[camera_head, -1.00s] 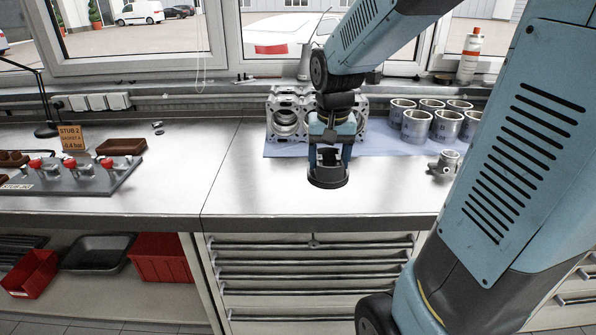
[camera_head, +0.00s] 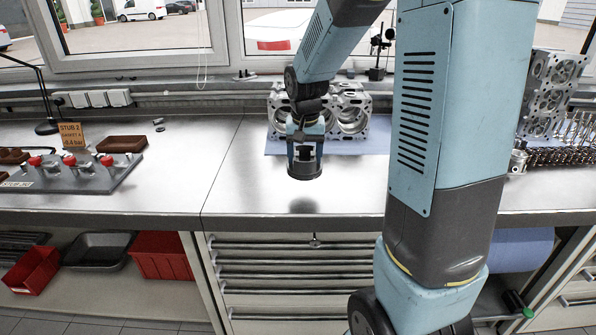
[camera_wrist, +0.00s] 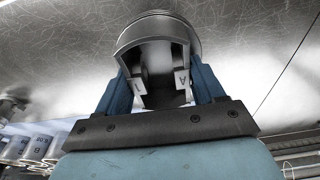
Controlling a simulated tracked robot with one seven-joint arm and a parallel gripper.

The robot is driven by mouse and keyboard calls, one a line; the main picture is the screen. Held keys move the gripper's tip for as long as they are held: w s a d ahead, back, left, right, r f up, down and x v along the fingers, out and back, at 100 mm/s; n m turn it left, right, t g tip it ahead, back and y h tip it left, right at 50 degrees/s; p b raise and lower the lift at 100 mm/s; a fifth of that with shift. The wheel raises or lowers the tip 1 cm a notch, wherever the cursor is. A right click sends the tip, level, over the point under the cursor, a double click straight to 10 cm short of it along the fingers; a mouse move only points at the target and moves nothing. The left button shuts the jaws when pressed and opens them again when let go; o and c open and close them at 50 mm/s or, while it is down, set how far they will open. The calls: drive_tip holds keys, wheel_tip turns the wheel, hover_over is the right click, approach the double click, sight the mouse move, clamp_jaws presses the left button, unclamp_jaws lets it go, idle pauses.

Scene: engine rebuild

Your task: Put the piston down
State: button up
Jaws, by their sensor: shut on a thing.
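My gripper (camera_head: 304,156) is shut on the piston (camera_head: 304,172), a dark, round piece held upright below the fingers. The piston hangs above the steel workbench (camera_head: 255,185), with its dark shadow on the bench apart from it. In the wrist view, the two blue fingers of my gripper (camera_wrist: 162,82) press on both sides of the piston (camera_wrist: 158,28). Its rounded crown with ring grooves points away from me, and small letter marks show on its inner side. The bare bench surface lies beyond it.
A grey engine block (camera_head: 352,118) stands on a blue mat (camera_head: 375,146) behind the piston. A fixture with red knobs (camera_head: 85,172) is at the left. A cylinder head (camera_head: 550,90) stands at the right. The bench front around the shadow is clear. My arm hides the bench right of centre.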

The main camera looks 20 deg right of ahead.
drive_tip(key=w+f, duration=0.2)
drive_tip(key=f, duration=0.1)
drive_tip(key=w+f, duration=0.1)
drive_tip(key=shift+w+a+f, duration=0.2)
drive_tip(key=shift+w+a, duration=0.1)
drive_tip(key=shift+f, duration=1.45)
drive_tip(key=shift+f, duration=0.1)
drive_tip(key=o, duration=1.4)
